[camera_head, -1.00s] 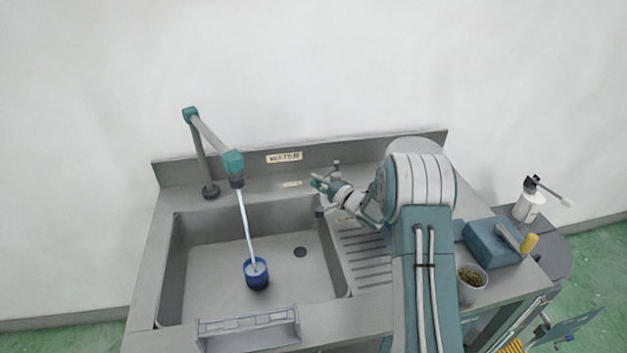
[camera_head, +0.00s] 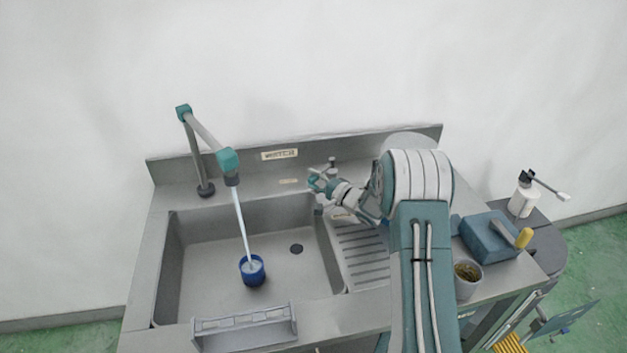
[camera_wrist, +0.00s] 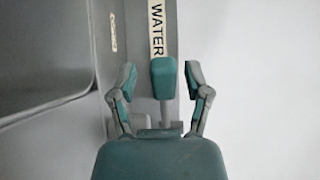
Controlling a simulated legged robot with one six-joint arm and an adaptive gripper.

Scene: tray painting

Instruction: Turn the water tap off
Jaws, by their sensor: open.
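The tap (camera_head: 229,161) is a grey pipe with teal joints at the sink's back left. Water (camera_head: 242,220) streams from its spout into a blue cup (camera_head: 252,275) standing in the basin. My gripper (camera_head: 319,184) is at the back right of the sink, beside a small grey post. In the wrist view, my gripper (camera_wrist: 161,78) is open, one finger on each side of a teal block on a grey stem (camera_wrist: 163,80), which looks like the tap's handle. Gaps show between both fingers and the block. My arm hides part of the counter.
The sink basin (camera_head: 200,290) has a drain and a raised backsplash with a label (camera_head: 280,154), read as WATER in the wrist view (camera_wrist: 157,28). A ribbed drainboard (camera_head: 362,258) lies right. A cup (camera_head: 467,285), blue box (camera_head: 487,238) and white bottle (camera_head: 522,200) stand further right.

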